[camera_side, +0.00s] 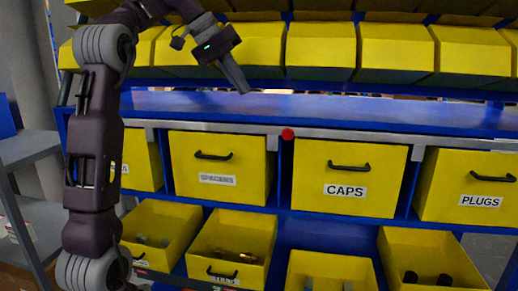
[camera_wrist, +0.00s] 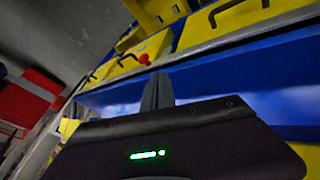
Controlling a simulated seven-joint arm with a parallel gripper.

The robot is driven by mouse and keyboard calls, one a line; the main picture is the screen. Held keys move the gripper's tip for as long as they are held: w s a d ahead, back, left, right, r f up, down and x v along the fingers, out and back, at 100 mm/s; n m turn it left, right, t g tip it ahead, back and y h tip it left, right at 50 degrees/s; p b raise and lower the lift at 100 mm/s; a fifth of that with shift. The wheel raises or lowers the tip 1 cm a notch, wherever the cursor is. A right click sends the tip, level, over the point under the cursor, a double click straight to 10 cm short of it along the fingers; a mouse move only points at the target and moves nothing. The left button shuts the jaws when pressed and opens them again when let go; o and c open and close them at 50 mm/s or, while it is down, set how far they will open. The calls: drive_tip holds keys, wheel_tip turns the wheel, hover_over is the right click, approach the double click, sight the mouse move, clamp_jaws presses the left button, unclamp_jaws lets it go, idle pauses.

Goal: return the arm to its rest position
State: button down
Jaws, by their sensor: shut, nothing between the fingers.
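My gripper (camera_side: 243,89) hangs at the upper middle of the side view, its fingers angled down and to the right. The fingers are together and hold nothing. They are in front of the blue shelf, above the row of labelled drawers, and touch nothing that I can make out. In the wrist view the closed dark fingers (camera_wrist: 157,92) stand up from the gripper body, which shows a green light. My arm rises at the left of the side view and bends over at the top.
Yellow drawers labelled SPACERS (camera_side: 218,195), CAPS (camera_side: 345,205) and PLUGS (camera_side: 480,212) sit under the blue shelf (camera_side: 320,108). A red knob (camera_side: 288,134) is on the rail. Open yellow bins (camera_side: 205,262) with small parts stand below. Yellow bins (camera_side: 320,55) line the top. A grey shelf (camera_side: 28,148) is at left.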

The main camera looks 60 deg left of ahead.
drive_tip(key=s+d+f+m, duration=0.1)
drive_tip(key=s+d, duration=0.1)
drive_tip(key=d, duration=0.4)
drive_tip(key=s+d+f, duration=0.2)
drive_tip(key=d, duration=0.4)
drive_tip(key=s+d+f+m+y, duration=0.1)
drive_tip(key=s+d+f+m, duration=0.1)
drive_tip(key=s+d+f, duration=0.3)
drive_tip(key=s+d+f+m+y, duration=0.1)
drive_tip(key=s+d+f+m, duration=0.1)
drive_tip(key=s+d+f, duration=0.4)
drive_tip(key=s+f, duration=0.5)
drive_tip(key=s, duration=0.2)
drive_tip(key=shift+s+d+f+g, duration=0.2)
drive_tip(key=shift+d+f+g, duration=0.05)
drive_tip(key=shift+g, duration=0.05)
drive_tip(key=c, duration=2.2)
unclamp_jaws()
